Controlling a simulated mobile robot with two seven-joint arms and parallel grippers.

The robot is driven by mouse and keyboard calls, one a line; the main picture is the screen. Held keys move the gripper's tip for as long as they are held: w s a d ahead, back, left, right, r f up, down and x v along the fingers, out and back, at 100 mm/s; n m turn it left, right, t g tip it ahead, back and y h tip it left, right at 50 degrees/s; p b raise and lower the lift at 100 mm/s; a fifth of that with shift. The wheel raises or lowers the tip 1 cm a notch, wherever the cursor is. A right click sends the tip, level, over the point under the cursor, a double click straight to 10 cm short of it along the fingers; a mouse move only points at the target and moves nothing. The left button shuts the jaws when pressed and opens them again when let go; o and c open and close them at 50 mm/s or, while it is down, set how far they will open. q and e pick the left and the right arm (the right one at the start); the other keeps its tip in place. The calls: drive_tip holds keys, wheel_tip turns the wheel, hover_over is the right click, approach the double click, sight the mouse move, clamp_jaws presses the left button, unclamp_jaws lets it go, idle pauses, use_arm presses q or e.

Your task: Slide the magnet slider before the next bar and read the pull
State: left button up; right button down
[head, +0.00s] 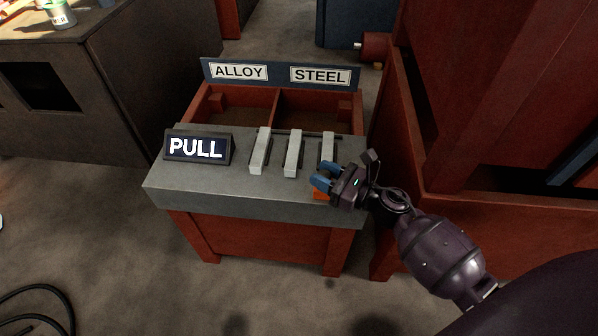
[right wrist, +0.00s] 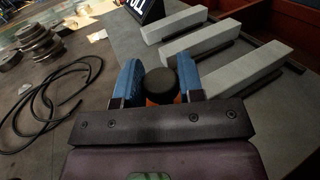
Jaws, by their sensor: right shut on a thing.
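The magnet slider shows as an orange block (head: 321,196) at the bench's front edge, before the near end of the rightmost bar (head: 328,147). Two more pale grey bars, the middle one (head: 293,154) and the left one (head: 260,152), lie beside it on the grey bench top (head: 200,182). My right gripper (head: 323,178) is shut on the slider's black knob (right wrist: 160,84), between the blue fingers. The fingers hide part of the slider in the head view. The display (head: 197,147) at the left reads PULL, with no number. My left gripper is out of view.
Behind the bars is a red bin with two compartments, labelled ALLOY (head: 240,72) and STEEL (head: 319,76). A tall red cabinet (head: 460,110) stands close on the right. A black cable (head: 40,292) lies on the floor at the left.

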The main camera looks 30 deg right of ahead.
drive_tip(key=shift+s+d, duration=0.2)
drive_tip(key=shift+d, duration=0.15)
drive_tip(key=c, duration=0.7)
unclamp_jaws()
drive_tip(key=shift+a, duration=0.1)
drive_tip(key=shift+c, duration=0.2)
use_arm(q)
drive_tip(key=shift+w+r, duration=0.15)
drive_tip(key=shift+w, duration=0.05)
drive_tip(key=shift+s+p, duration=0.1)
drive_tip(key=shift+p, duration=0.2)
use_arm(e)
drive_tip(key=v, duration=1)
drive_tip(key=shift+s+d, duration=0.25)
drive_tip(key=shift+s, duration=0.05)
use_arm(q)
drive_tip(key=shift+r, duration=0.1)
